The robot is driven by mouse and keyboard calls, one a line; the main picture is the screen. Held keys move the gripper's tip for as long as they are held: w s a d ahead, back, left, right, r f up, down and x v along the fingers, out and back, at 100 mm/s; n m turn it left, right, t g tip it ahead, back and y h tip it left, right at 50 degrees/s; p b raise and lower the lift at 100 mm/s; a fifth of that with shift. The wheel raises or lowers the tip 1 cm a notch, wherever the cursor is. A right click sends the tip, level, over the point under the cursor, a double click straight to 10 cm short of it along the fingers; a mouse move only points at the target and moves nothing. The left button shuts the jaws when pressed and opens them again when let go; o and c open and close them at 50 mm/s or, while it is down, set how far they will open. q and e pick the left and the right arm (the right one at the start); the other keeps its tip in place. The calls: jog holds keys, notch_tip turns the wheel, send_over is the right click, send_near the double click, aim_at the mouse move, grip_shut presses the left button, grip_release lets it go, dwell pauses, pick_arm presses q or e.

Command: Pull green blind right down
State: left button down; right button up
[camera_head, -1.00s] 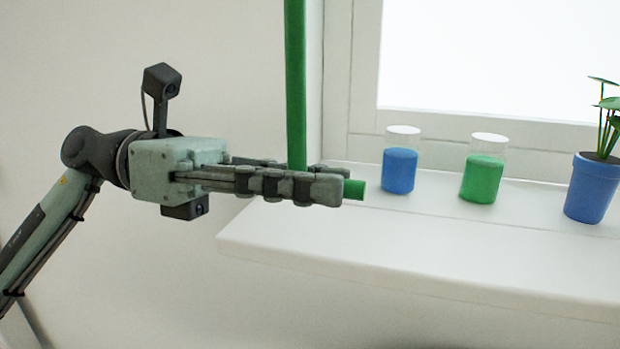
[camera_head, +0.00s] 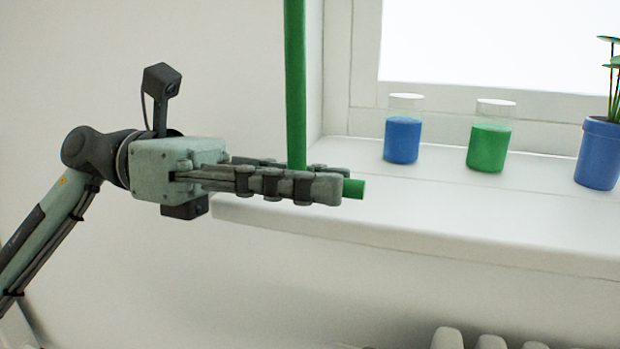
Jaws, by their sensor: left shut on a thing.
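A green pull cord (camera_head: 295,85) hangs straight down from above the picture, just left of the window. A short green handle (camera_head: 354,188) lies crosswise at its lower end. My left gripper (camera_head: 318,180) comes in from the left and is shut on this handle; the handle's right end sticks out past the fingertips. The fingers hide the rest of the handle. The blind itself is not in view. My right gripper is not in view.
The white window sill (camera_head: 440,225) lies behind and right of the gripper. On it stand a jar with blue contents (camera_head: 402,140), a jar with green contents (camera_head: 488,146) and a blue plant pot (camera_head: 600,155). White rounded radiator-like shapes (camera_head: 447,338) show below.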

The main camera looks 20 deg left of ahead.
pick_arm(q)
jog(key=c, duration=1.5)
grip_release()
jog(key=shift+c, duration=0.2)
jog(key=a, duration=1.2)
jog(key=shift+w, duration=0.25)
